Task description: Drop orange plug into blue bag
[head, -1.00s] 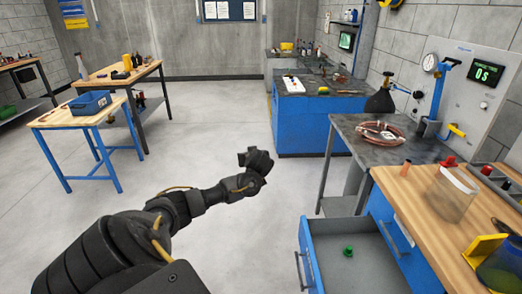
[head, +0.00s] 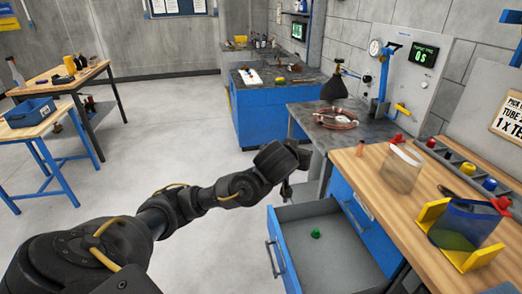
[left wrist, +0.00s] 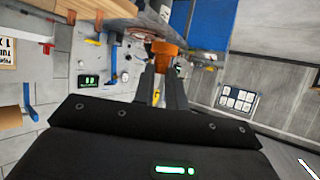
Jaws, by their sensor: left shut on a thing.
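My left gripper (head: 300,160) is out over the floor, left of the wooden bench and above the open drawer's far side. In the left wrist view the gripper (left wrist: 163,75) is shut on an orange plug (left wrist: 165,48) at its fingertips. In the head view I cannot make out the held plug. The blue bag (head: 468,222) is see-through and stands in a yellow holder (head: 430,213) on the wooden bench at the right, well apart from the gripper. My right gripper is not in view.
A clear bag (head: 402,168), a small orange-brown cylinder (head: 360,148) and a tray (head: 465,160) with coloured plugs are on the bench (head: 375,190). Below it, the open drawer (head: 335,255) holds a green plug (head: 316,233). A copper coil (head: 335,119) lies on the grey table behind.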

